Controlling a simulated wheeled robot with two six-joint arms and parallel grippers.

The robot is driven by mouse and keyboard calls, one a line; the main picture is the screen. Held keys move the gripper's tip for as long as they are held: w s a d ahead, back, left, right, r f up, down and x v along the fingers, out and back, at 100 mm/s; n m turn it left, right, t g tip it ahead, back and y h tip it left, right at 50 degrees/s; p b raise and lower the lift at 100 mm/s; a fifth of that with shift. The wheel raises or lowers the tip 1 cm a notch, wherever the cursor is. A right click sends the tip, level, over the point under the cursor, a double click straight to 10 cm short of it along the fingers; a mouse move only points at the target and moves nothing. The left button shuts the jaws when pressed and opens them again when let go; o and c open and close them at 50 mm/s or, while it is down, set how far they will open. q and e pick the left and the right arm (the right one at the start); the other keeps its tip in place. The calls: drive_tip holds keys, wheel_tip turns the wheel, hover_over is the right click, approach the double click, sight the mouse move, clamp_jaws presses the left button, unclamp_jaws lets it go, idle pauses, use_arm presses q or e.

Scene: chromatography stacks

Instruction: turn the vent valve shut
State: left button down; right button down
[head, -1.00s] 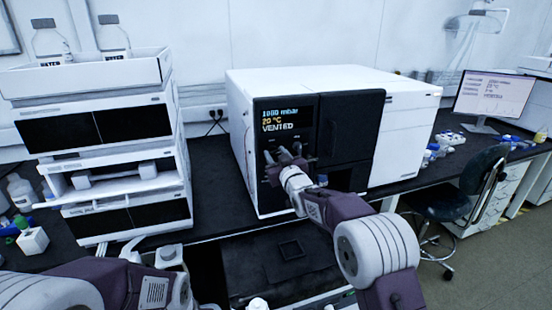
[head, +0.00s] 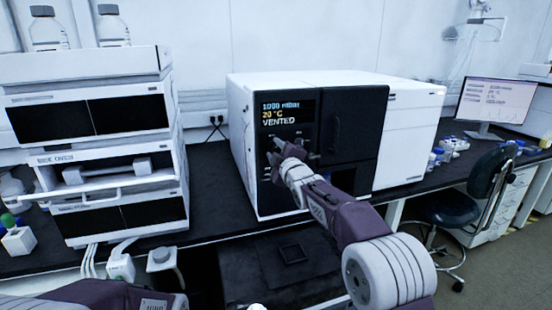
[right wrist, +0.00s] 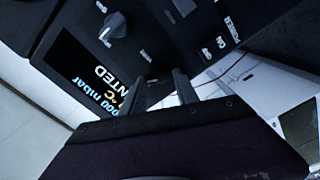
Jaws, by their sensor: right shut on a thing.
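The vent valve is on the black front panel (head: 267,190) of the white instrument, where my gripper covers it in the head view. My right gripper (head: 283,152) reaches the panel just below the display and is shut on the vent valve; the grip itself is hard to see. In the right wrist view, the two dark fingers (right wrist: 160,84) show beside the panel. A grey knob with a pointer (right wrist: 113,25) shows further up there. The display (head: 288,110) reads 1000 mbar, 20 °C and VENTED. My left gripper is out of view.
A dark door (head: 352,135) lies right of the panel. A stack of white modules (head: 160,145) stands on the left, with bottles on top. The black bench between (head: 208,180) is mostly clear. A monitor (head: 497,100) and chair (head: 447,206) are on the right.

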drive_tip(key=n+b, duration=0.2)
drive_tip(key=n, duration=0.1)
drive_tip(key=shift+f, duration=0.25)
drive_tip(key=shift+n+b, duration=0.7)
drive_tip(key=shift+n, duration=0.3)
drive_tip(key=shift+r+n, duration=0.1)
drive_tip(key=shift+n, duration=0.2)
drive_tip(key=c, duration=0.9)
unclamp_jaws()
